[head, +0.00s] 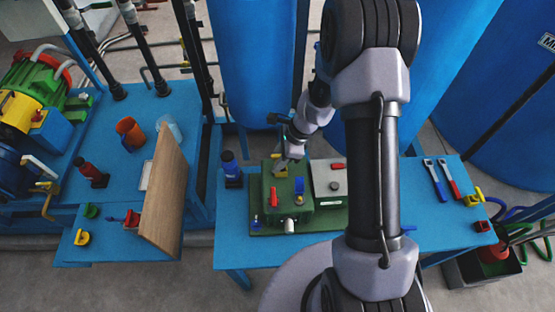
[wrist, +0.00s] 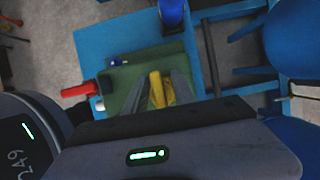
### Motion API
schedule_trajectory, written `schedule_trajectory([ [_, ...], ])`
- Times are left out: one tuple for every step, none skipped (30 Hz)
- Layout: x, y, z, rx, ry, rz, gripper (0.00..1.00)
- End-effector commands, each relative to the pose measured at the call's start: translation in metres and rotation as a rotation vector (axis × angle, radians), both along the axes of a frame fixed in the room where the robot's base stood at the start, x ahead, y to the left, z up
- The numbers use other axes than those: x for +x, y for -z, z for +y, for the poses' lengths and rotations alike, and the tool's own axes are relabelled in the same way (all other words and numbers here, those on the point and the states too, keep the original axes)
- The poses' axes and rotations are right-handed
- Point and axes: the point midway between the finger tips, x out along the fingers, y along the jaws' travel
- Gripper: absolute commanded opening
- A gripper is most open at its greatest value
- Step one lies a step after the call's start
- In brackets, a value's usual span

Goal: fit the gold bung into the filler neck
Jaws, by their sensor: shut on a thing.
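My gripper (head: 283,164) is above the left back part of the green autoclave body (head: 292,216). In the wrist view its two fingers (wrist: 162,84) are shut on the gold bung (wrist: 156,88), which shows as a yellow piece between them. The bung is over the green top of the autoclave. I cannot tell whether it touches the filler neck, which I cannot make out beneath the gripper.
The autoclave carries a red lever (head: 273,197), a blue lever (head: 299,185) and a white port (head: 289,226). A grey panel (head: 329,181) is to the right. A wooden board (head: 162,190) stands further left.

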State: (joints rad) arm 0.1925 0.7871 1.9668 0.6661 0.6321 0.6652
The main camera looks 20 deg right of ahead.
Motion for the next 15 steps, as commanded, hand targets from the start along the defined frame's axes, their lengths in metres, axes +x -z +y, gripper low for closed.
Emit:
schedule_trajectory([
  [0.0,0.0,0.0,0.0,0.0,0.0,0.0],
  [0.0,-0.0001,0.0001,0.0,0.0,0.0,0.0],
  [0.0,-0.0001,0.0001,0.0,0.0,0.0,0.0],
  [0.0,-0.0001,0.0,0.0,0.0,0.0,0.0],
  [0.0,0.0001,0.0,0.0,0.0,0.0,0.0],
  [0.0,0.0005,0.0,0.0,0.0,0.0,0.0],
  [0.0,0.001,0.0,0.0,0.0,0.0,0.0],
  [0.0001,0.0016,0.0,0.0,0.0,0.0,0.0],
  [0.0001,0.0026,0.0,0.0,0.0,0.0,0.0],
  [0.0001,0.0035,0.0,0.0,0.0,0.0,0.0],
  [0.0001,0.0043,0.0,0.0,0.0,0.0,0.0],
  [0.0001,0.0054,0.0,0.0,0.0,0.0,0.0],
  [0.0001,0.0062,-0.0001,0.0,0.0,0.0,0.0],
  [0.0001,0.007,0.0,0.0,0.0,0.0,0.0],
  [0.0001,0.008,-0.0001,0.0,0.0,0.0,0.0],
])
